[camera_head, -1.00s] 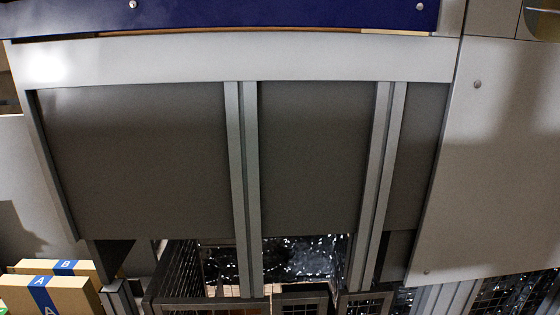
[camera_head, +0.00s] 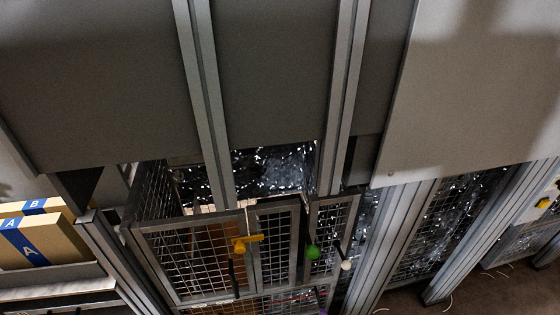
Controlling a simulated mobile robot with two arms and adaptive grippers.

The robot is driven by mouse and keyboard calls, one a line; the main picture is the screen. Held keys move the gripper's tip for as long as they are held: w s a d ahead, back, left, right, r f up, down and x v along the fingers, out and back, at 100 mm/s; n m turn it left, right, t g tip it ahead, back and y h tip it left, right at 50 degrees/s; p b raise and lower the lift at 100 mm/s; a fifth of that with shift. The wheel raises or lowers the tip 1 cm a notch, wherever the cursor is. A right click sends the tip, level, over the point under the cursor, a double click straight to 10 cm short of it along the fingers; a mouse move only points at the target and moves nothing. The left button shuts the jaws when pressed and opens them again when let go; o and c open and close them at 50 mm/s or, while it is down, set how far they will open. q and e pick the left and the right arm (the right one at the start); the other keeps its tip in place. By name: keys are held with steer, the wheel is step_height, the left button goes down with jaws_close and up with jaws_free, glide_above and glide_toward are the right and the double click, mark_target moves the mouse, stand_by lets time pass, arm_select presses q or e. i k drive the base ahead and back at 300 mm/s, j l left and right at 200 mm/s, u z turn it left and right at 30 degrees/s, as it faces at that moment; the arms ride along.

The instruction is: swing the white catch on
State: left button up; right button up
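A small white knob (camera_head: 347,266), which looks like the white catch, shows at the lower right end of the mesh gate (camera_head: 273,248). It sits at the foot of a short dark bar by the right-hand mesh panel (camera_head: 325,236). I cannot tell whether it is engaged. A yellow catch (camera_head: 246,243) lies across the gate's left part, above a dark upright handle. A green knob (camera_head: 313,252) sits between the middle and right panels. Neither of my grippers is in view.
Grey panels (camera_head: 275,75) and metal posts (camera_head: 205,100) fill the upper view. Cartons with blue labels (camera_head: 40,240) stand at the left. Metal uprights (camera_head: 395,240) and mesh fencing stand at the right, with brown floor (camera_head: 480,297) below.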

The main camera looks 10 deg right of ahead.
mark_target(345, 265)
steer(key=i+j+z, duration=0.4)
steer(key=j+z, duration=0.15)
steer(key=i+j+z, duration=0.15)
steer(key=j+z, duration=0.15)
steer(key=z, duration=0.9)
